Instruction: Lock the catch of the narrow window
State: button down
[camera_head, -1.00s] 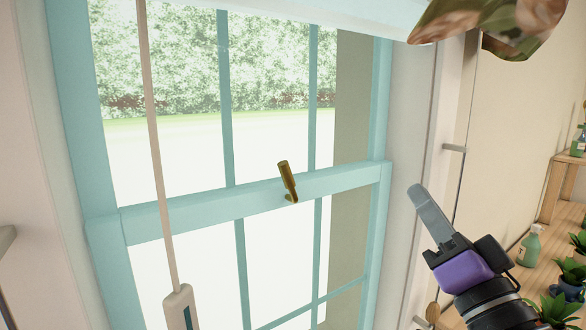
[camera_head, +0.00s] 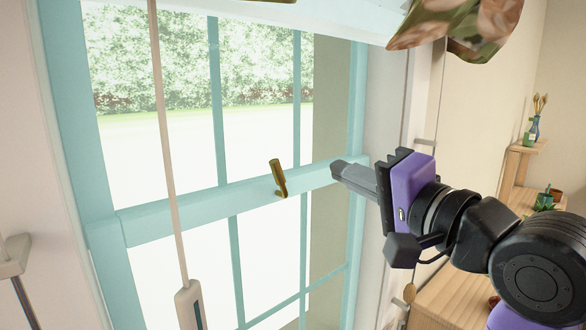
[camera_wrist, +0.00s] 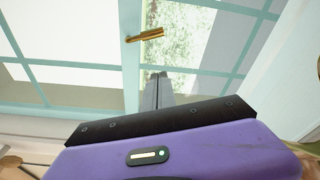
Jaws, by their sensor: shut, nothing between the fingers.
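The narrow window has a pale teal frame, with a middle rail (camera_head: 225,202) crossing it. A small brass catch (camera_head: 278,178) sits on that rail, its lever sticking up and leaning a little to the left. In the wrist view the catch (camera_wrist: 146,35) lies beyond the fingertips, up and slightly left of them. My gripper (camera_head: 336,170) is shut and empty, to the right of the catch with a clear gap between them. Its fingers point left toward the catch. In the wrist view the shut fingers (camera_wrist: 158,76) point up at the window.
A pale cord or rod (camera_head: 166,140) hangs in front of the window's left part, ending in a handle (camera_head: 189,305). Patterned fabric (camera_head: 455,25) hangs at the top right. A wooden shelf with plants (camera_head: 545,200) stands at the right. The space between gripper and catch is clear.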

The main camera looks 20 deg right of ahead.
aim_at(276, 177)
jog(key=shift+w, duration=0.1)
jog(key=p+x, duration=0.2)
jog(key=x, duration=0.8)
jog(key=shift+s+a+f, duration=0.35)
jog(key=shift+s+a, duration=0.15)
jog(key=shift+a, duration=0.3)
jog(key=shift+s+a+f, duration=0.35)
jog(key=shift+s+a, duration=0.15)
jog(key=shift+a, duration=0.3)
jog(key=shift+a+n, duration=0.1)
jog(key=shift+n, duration=0.2)
